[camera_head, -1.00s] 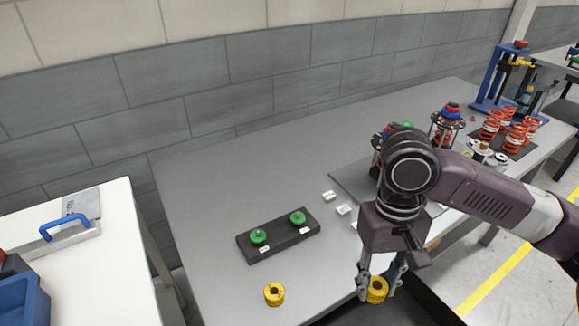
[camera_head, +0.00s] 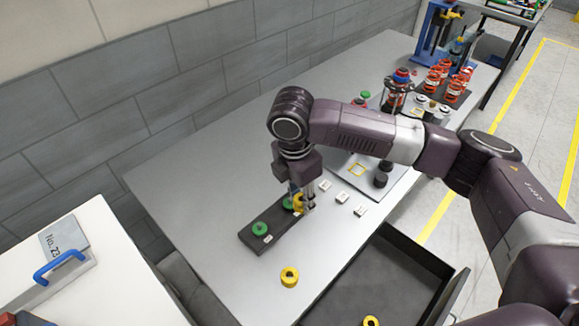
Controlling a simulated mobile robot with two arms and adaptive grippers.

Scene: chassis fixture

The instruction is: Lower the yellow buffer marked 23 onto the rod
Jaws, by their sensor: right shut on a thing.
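My right gripper (camera_head: 301,207) points down and is shut on a yellow buffer (camera_head: 298,200). It is over the right end of a dark block (camera_head: 275,223). Two green pieces stand on this block: one (camera_head: 260,228) at the left end is clear, the other (camera_head: 288,204) is partly hidden beside the held buffer. The rod at the right green piece is hidden by the gripper, and I cannot tell whether the buffer touches it. No number is readable on the buffer. My left gripper is not in view.
A loose yellow buffer (camera_head: 289,277) sits on the grey table (camera_head: 215,210). Another yellow ring (camera_head: 371,321) shows in the open dark drawer (camera_head: 385,275). Small white tags (camera_head: 342,198) lie right of the block. Red spring assemblies (camera_head: 455,90) stand at the back right.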

